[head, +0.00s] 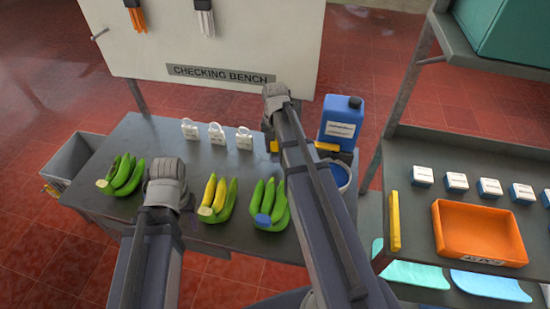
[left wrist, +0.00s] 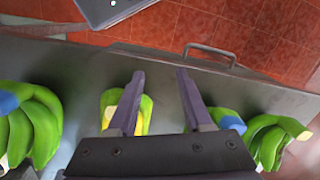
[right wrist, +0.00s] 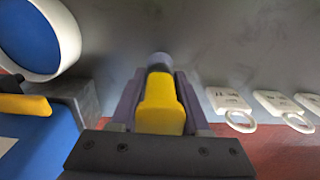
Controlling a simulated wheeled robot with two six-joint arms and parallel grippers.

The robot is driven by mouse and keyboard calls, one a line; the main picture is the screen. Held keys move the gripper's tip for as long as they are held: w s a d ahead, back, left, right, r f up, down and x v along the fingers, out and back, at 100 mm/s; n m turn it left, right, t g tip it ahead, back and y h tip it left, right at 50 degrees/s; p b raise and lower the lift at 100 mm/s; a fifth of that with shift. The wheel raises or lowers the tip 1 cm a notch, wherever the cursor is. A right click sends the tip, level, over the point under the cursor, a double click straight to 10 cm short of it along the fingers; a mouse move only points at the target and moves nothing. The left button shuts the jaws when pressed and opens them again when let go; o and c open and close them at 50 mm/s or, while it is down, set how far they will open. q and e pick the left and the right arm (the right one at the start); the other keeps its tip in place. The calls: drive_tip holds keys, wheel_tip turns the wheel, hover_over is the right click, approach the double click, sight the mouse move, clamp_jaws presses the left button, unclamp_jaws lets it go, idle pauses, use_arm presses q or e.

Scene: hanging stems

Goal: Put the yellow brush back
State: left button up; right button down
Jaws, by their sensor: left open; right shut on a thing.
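My right gripper (right wrist: 160,105) is shut on the yellow brush (right wrist: 159,108), whose yellow body shows between the fingers with a grey end beyond. In the head view the brush (head: 274,147) is a small yellow patch beside my right arm, above the back right of the bench; the arm hides most of it. My left gripper (left wrist: 158,105) is open and empty above the middle banana bunch (left wrist: 112,105), which has some yellow fruit. In the head view my left wrist hides that gripper's fingers.
The grey bench (head: 140,140) holds banana bunches and white tags (head: 217,133). A blue jug (head: 341,120) and a blue-and-white bucket (head: 341,176) stand at its right. A board (head: 240,40) behind has an orange brush (head: 137,17) hanging. An orange tray (head: 478,232) sits on the right shelf.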

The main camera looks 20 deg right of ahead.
sight(275, 155)
drive_tip(key=shift+f+b, duration=1.75)
drive_tip(key=shift+f, duration=0.1)
drive_tip(key=shift+f, duration=0.15)
drive_tip(key=shift+c, duration=1.9)
unclamp_jaws()
wheel_tip(275, 155, up, 12)
drive_tip(key=p, duration=1.2)
drive_tip(key=shift+r, duration=0.25)
drive_tip(key=s+a+n, duration=0.5)
drive_tip(key=s+a, duration=0.2)
drive_tip(key=a, duration=0.4)
drive_tip(key=s+a+n+h, duration=0.1)
drive_tip(key=s+a+n, duration=0.5)
drive_tip(key=a, duration=0.5)
drive_tip(key=shift+s, duration=1.2)
